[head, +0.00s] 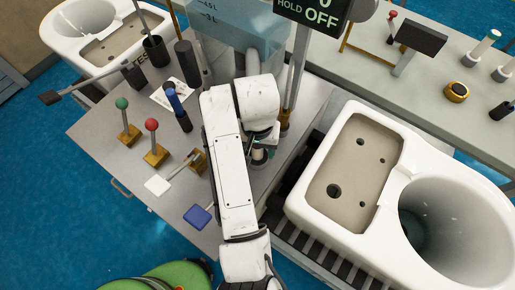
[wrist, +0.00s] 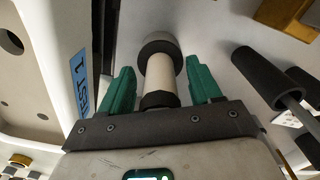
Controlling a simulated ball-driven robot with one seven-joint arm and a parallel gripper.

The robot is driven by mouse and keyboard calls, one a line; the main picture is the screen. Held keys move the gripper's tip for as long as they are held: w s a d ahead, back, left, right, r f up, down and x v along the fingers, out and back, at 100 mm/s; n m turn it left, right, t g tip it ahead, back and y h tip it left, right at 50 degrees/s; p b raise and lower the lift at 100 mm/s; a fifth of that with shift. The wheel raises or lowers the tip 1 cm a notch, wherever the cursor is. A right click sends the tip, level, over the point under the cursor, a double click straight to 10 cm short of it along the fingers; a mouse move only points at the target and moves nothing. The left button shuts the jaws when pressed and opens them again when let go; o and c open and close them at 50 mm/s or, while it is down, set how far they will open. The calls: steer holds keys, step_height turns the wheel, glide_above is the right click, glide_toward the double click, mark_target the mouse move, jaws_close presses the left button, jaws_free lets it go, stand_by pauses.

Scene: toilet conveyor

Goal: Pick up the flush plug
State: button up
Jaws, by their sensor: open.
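The flush plug appears to be the pale cylinder with dark grey ends (wrist: 160,78) in the wrist view. It stands between the two green fingers of my gripper (wrist: 160,88). A gap shows on each side of the cylinder, so my gripper is open around it and not closed on it. In the head view my gripper (head: 262,143) is over the grey workbench (head: 105,150), mostly hidden by my white arm. A small part of the plug (head: 258,155) shows below it there.
A toilet body (head: 330,205) sits on the conveyor (head: 300,240) at the right. Green-knobbed (head: 122,104) and red-knobbed (head: 152,125) levers stand on the bench at the left. A clear tank (head: 235,25) and a dark sign (head: 312,14) are behind my gripper.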

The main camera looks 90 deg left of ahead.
steer(key=shift+f, duration=0.5)
jaws_close()
